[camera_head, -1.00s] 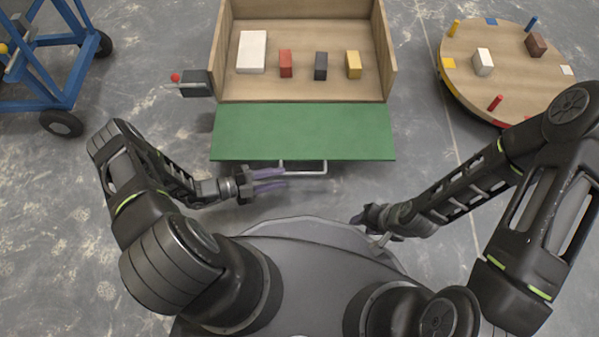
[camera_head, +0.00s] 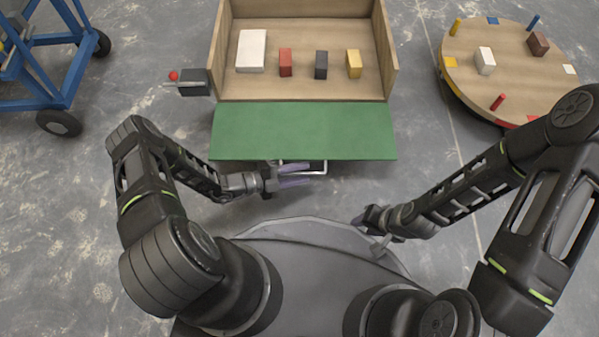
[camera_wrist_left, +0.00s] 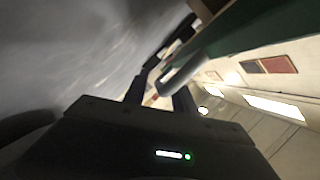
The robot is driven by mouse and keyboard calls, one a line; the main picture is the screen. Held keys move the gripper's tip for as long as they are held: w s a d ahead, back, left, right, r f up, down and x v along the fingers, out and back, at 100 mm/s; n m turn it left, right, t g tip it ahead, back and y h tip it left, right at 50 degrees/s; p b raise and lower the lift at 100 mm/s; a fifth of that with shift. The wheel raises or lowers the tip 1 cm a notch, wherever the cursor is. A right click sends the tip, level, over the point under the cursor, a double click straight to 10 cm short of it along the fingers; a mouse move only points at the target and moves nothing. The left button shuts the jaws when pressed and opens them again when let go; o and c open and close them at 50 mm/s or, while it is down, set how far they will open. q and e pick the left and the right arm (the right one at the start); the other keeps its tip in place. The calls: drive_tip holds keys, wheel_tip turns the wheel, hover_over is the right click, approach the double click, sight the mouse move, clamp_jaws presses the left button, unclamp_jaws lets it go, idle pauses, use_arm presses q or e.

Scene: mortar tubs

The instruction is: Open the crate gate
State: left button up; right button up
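The wooden crate (camera_head: 302,89) stands at the top centre. Its green gate panel (camera_head: 303,131) spreads toward me from the crate's front edge; its tilt is hard to judge. A pale bar handle (camera_head: 325,168) shows below the panel's near edge. My left gripper (camera_head: 308,176) is open at the handle, its purple fingers apart and overlapping the bar. In the left wrist view, the bar (camera_wrist_left: 184,68) runs at the fingertips (camera_wrist_left: 160,85); contact cannot be told. The green panel (camera_wrist_left: 250,28) is above right there. My right gripper (camera_head: 360,219) is near my base, its fingers unclear.
White (camera_head: 251,51), red (camera_head: 285,62), dark (camera_head: 321,65) and yellow (camera_head: 353,63) blocks stand in the crate. A grey box with a red knob (camera_head: 194,83) is left of it. A round table (camera_head: 510,70) stands right, a blue cart (camera_head: 55,85) left.

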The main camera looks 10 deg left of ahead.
use_arm(q)
drive_tip(key=shift+c, duration=0.4)
clamp_jaws()
idle(0.9)
